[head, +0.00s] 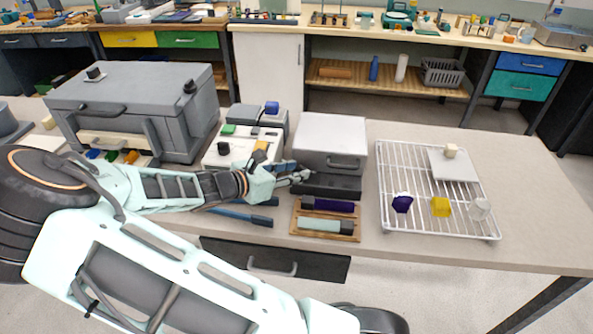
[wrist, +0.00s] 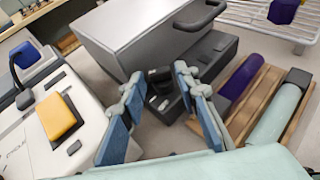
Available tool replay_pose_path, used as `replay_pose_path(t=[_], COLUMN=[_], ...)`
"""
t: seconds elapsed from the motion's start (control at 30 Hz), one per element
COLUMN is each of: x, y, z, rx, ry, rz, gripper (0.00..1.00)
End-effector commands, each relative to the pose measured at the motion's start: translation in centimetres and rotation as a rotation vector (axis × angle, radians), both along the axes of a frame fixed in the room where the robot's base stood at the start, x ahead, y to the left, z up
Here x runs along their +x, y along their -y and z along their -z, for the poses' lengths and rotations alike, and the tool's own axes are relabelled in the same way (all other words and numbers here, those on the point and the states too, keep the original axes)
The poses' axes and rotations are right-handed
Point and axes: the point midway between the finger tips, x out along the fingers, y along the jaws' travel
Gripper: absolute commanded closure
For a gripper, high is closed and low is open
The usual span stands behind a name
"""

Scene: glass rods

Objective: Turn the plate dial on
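A grey metal box with a front handle (head: 330,143) sits on a black base (head: 330,185). They also show in the wrist view as the grey box (wrist: 140,35) and black base (wrist: 215,62). A small dark knob-like part (wrist: 160,92) shows at the base's near end, between my fingers; I cannot tell for certain that it is the plate dial, or how it is turned. My gripper (head: 298,178) is at the left end of the base. In the wrist view my gripper (wrist: 160,115) has its blue-padded fingers apart, with no object visibly held.
A white device with a yellow button (wrist: 57,118) and black knob (head: 223,148) stands close on the left. A wooden rack (head: 297,222) with purple and pale green rods lies in front right. A white wire rack (head: 440,225) holds coloured pieces. Dark blue rods (head: 240,215) lie below my forearm.

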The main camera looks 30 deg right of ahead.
Motion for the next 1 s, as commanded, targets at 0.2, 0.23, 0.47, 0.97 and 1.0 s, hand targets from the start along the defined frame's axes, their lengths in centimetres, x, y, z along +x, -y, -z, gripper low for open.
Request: replay_pose_path(t=[0.2, 0.23, 0.47, 0.97, 1.0], x=[0.34, 0.36, 0.34, 0.72, 0.78], y=[0.99, 1.00, 0.99, 1.10, 1.05], z=[0.45, 0.46, 0.45, 0.06, 0.09], rx=[0.001, 0.001, 0.001, -0.001, 0.000], ry=[0.000, 0.000, 0.001, 0.005, 0.005], rz=[-0.001, -0.001, -0.001, 0.059, 0.075], gripper=[0.71, 0.71, 0.75, 1.00, 1.00])
